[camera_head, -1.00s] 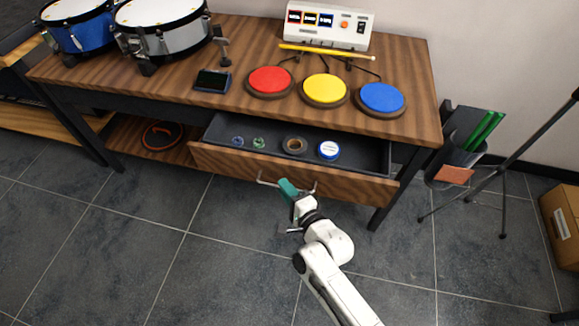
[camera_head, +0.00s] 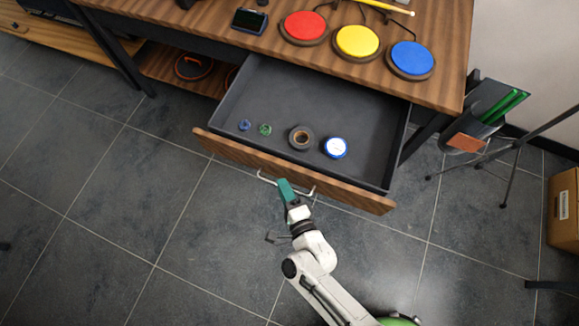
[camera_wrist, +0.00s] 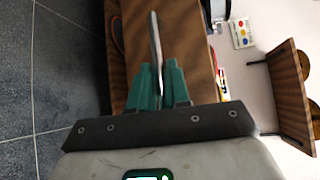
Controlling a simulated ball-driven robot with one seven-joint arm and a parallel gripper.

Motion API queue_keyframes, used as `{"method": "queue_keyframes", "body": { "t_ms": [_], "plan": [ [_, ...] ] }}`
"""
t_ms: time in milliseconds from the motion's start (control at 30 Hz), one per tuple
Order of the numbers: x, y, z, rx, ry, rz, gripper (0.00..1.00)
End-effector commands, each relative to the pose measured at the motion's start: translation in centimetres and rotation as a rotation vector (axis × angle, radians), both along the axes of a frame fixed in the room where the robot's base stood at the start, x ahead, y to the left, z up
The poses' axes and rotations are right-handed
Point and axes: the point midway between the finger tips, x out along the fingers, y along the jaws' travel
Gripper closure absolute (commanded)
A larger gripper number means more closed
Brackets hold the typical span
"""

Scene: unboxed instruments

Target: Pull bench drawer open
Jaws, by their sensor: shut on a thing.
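The bench drawer (camera_head: 280,94) stands well out from under the wooden bench top (camera_head: 376,72), its dark tray showing. Its wooden front (camera_head: 357,193) carries a pale bar handle (camera_head: 266,179). My gripper (camera_head: 285,186), with green fingers, is at the handle and shut on it. In the wrist view the green fingers (camera_wrist: 158,86) close around the metal bar of the handle (camera_wrist: 155,38), with the wood front behind. Inside the drawer lie a blue ring (camera_head: 245,125), a green ring (camera_head: 265,129), a dark tape roll (camera_head: 301,137) and a white-and-blue round tin (camera_head: 336,148).
Red (camera_head: 304,27), yellow (camera_head: 357,41) and blue (camera_head: 410,59) pads and a dark device (camera_head: 250,20) sit on the bench. A stick holder (camera_head: 468,132) and tripod leg (camera_head: 507,175) stand right, near a cardboard box (camera_head: 562,210). The tiled floor at left is clear.

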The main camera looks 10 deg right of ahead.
Motion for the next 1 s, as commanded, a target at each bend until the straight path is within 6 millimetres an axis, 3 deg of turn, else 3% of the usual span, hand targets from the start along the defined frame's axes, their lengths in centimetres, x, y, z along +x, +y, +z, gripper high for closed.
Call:
{"method": "queue_keyframes", "body": {
  "t_ms": [533,567,733,1000],
  "plan": [
    [-0.85,0.56,-0.2,0.0,0.005,0.002,1.0],
    [-0.85,0.56,-0.19,0.0,0.005,0.002,0.81],
    [-0.79,0.55,-0.13,0.001,0.003,0.001,0.64],
    [-0.8,0.52,-0.06,0.0,0.002,0.001,0.62]
  ]
}}
